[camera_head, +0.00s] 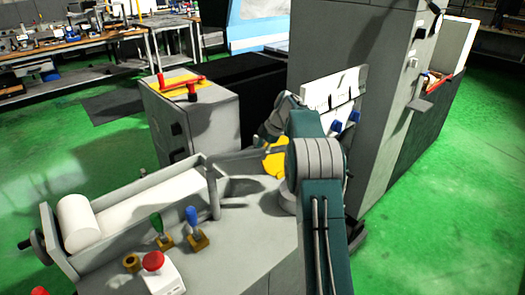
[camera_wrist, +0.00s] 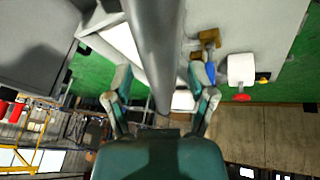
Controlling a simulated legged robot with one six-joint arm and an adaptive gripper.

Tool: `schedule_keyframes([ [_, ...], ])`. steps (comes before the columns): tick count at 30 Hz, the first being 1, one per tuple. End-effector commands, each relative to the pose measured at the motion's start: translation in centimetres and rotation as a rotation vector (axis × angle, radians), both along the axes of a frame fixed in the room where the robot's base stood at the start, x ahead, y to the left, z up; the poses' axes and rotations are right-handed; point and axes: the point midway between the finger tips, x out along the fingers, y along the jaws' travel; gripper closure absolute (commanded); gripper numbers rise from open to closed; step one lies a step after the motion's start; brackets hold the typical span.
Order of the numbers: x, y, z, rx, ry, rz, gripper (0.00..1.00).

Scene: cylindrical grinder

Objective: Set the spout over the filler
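The spout looks to be the grey bar (camera_head: 236,161) by the upright post (camera_head: 213,194) on the grinder's top. In the wrist view a grey pipe (camera_wrist: 155,45), apparently the spout, runs between my fingers. My gripper (camera_head: 266,134) is at the bar's far end in the head view, partly hidden by my arm. In the wrist view my gripper (camera_wrist: 161,92) has its fingers apart on both sides of the pipe, with gaps showing. A yellow round part (camera_head: 276,158), partly hidden behind my arm, may be the filler; I cannot tell.
A white roller (camera_head: 78,222) lies in a trough at the left. Green and blue levers (camera_head: 193,228) and a red stop button (camera_head: 153,261) stand near the front. A grey cabinet (camera_head: 195,112) with a red handle is behind. A tall grey machine (camera_head: 350,50) stands at the right.

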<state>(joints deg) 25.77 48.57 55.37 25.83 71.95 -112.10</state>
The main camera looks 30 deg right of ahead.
Motion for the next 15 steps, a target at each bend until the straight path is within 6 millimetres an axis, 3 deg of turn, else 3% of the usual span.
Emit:
schedule_keyframes([
  [9,-0.1,-0.3,0.1,0.000,0.001,-0.002,0.26],
  [15,-0.8,-1.3,2.7,-0.003,-0.001,-0.004,0.26],
])
